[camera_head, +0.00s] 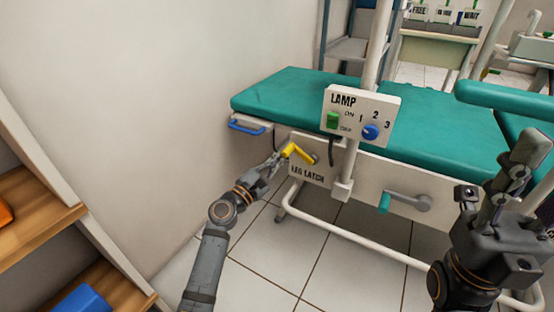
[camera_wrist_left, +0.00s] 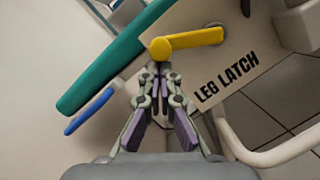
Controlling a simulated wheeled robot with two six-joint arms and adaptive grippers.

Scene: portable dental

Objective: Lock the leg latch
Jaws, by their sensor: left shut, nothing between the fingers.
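The leg latch is a yellow lever (camera_head: 299,153) on a pale panel marked LEG LATCH (camera_head: 308,172), below the teal couch. In the left wrist view the yellow lever (camera_wrist_left: 192,41) has a round end at its left and an arm running right, slightly upward. My left gripper (camera_head: 276,160) is shut and empty, just left of the lever. In the left wrist view its fingertips (camera_wrist_left: 159,75) lie just below the lever's round end; I cannot tell whether they touch. My right gripper (camera_head: 515,175) is at the right edge, far from the latch; its finger opening is unclear.
A blue handle (camera_head: 247,127) sits left of the latch. A lamp panel (camera_head: 361,117) with a blue knob hangs above right. A teal-gripped crank (camera_head: 405,202) is on the couch side. White frame tubes run below. Wooden shelves (camera_head: 35,215) stand at left.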

